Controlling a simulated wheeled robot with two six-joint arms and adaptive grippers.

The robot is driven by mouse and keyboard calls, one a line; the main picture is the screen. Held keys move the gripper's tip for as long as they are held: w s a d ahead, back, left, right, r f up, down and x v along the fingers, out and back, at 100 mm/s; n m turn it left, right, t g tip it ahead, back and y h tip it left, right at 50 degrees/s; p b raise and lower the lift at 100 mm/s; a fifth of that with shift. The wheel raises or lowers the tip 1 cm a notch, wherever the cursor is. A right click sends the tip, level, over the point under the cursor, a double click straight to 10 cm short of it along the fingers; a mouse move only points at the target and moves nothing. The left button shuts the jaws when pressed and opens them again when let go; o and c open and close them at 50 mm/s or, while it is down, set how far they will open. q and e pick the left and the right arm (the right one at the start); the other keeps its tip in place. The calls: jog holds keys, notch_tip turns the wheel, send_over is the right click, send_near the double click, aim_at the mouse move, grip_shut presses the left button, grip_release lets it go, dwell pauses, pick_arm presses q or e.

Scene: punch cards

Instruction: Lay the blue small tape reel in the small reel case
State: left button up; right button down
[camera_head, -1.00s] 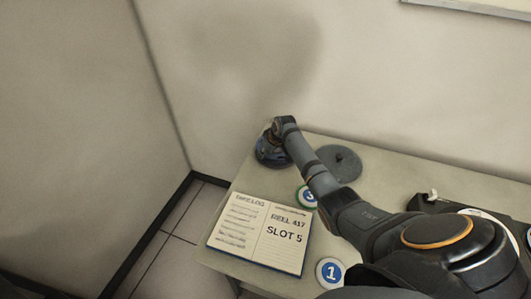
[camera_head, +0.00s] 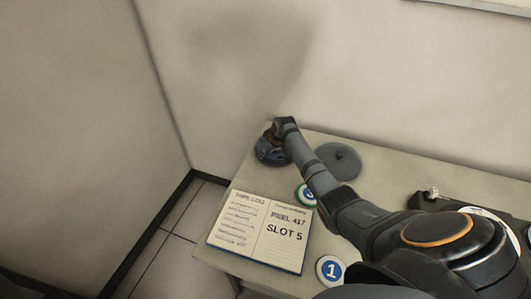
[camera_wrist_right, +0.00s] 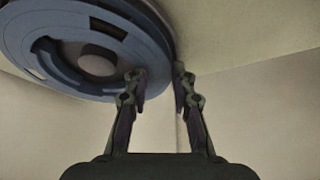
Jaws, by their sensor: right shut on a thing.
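The blue small tape reel (camera_head: 268,156) is at the far left corner of the table, partly hidden under my right gripper (camera_head: 272,138). My right gripper (camera_wrist_right: 162,90) is shut on the reel's edge there. I cannot tell whether the reel touches the table. A round grey piece with a central knob (camera_head: 340,160) lies to its right; it may be the small reel case or its lid. My left gripper is out of view.
An open log book (camera_head: 262,232) reading "REEL 417 SLOT 5" lies at the front left of the table (camera_head: 400,172). A blue disc marked 1 (camera_head: 330,270) and a green-rimmed disc (camera_head: 305,195) lie near my right arm. A dark device (camera_head: 430,198) stands at right.

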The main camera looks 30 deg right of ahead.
jog(key=shift+f, duration=0.35)
dwell(0.5)
jog(key=c, duration=1)
grip_release()
jog(key=shift+c, duration=0.2)
jog(key=c, duration=0.4)
jog(key=shift+o, duration=0.2)
notch_tip(320, 180, up, 9)
jog(key=p, duration=0.9)
jog(key=shift+r, duration=0.1)
